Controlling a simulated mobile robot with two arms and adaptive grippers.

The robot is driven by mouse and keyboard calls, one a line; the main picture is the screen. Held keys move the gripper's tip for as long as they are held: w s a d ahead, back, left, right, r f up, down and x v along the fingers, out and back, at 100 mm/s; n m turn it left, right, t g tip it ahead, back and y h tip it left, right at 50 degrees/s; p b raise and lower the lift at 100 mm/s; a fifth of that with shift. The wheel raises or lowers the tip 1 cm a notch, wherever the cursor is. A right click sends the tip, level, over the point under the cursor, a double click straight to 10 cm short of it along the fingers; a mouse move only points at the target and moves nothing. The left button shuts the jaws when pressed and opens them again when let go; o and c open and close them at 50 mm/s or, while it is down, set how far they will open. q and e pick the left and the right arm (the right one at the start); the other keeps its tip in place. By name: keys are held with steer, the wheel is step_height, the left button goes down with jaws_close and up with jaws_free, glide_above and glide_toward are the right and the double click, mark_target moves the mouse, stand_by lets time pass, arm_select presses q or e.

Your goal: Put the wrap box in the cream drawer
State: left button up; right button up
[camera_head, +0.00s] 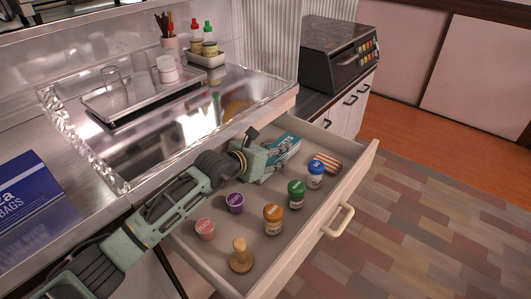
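A long teal and white box (284,150), which seems to be the wrap box, is at the back of the open cream drawer (357,174). It is tilted in the view, and I cannot tell whether it rests on the drawer floor. My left gripper (258,150) reaches in over the drawer's inner edge and is right at the near left end of this box. The wrist and fingers overlap the box end, so whether the fingers are closed on it is hidden. My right gripper is out of view.
The drawer also holds several lidded jars (273,218), a wooden stamp-like tool (240,256) and a striped item (327,163). A blue bag box (25,190) stands at the left.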

arm_select(q)
steer(key=shift+w+a+f, duration=0.1)
steer(key=shift+a+f, duration=0.1)
steer(key=shift+f, duration=0.1)
steer(key=shift+d+r, duration=0.1)
steer(key=shift+d, duration=0.15)
steer(key=o, duration=1.3)
steer(key=shift+a, duration=0.1)
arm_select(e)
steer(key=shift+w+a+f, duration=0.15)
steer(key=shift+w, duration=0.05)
